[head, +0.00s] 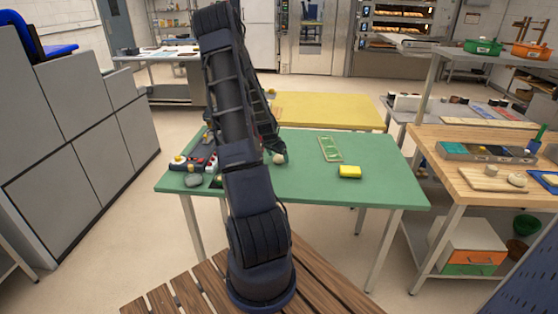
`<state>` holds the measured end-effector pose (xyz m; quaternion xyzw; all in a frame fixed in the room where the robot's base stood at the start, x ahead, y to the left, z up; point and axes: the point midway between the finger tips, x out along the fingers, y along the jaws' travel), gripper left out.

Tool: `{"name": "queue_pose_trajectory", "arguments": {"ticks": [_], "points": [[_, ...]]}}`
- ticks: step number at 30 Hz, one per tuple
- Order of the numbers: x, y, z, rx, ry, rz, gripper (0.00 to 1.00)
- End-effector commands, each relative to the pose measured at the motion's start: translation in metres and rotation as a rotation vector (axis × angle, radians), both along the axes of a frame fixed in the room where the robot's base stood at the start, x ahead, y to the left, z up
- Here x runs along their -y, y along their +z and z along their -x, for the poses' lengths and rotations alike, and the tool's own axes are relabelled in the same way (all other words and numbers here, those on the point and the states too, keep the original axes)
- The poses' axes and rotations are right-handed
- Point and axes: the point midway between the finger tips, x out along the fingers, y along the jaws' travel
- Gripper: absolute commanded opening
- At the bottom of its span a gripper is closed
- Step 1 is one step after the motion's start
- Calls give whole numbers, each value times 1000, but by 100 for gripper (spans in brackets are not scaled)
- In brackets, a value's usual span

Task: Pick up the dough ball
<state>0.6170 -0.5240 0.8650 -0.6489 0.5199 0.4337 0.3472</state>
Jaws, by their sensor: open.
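A small pale round thing (279,158), which looks like the dough ball, rests on the green table (300,189) just right of my arm. My gripper (274,147) is at the end of the dark arm, pointing down close above it. The gripper is open. The fingers are small and dark here, and I cannot tell whether they touch the ball. My arm hides part of the table to the left of the ball.
A grey stone-like thing (193,180) and a cluttered holder (192,164) are at the left end. The table's front right is clear. A wooden table (455,145) stands to the right.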

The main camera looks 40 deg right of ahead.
Motion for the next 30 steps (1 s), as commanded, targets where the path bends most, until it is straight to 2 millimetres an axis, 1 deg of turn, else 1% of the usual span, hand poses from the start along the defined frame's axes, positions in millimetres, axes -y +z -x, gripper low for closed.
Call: {"name": "queue_pose_trajectory", "arguments": {"ticks": [3,11,12,14,18,19,30], "points": [[3,-8,-1,0,0,0,85],[4,-10,-1,1,0,0,85],[4,-10,-1,1,0,0,81],[4,-10,-1,0,0,0,69],[4,-10,-1,0,0,0,42],[4,-10,-1,0,0,0,37],[4,-8,-1,1,0,0,37]]}}
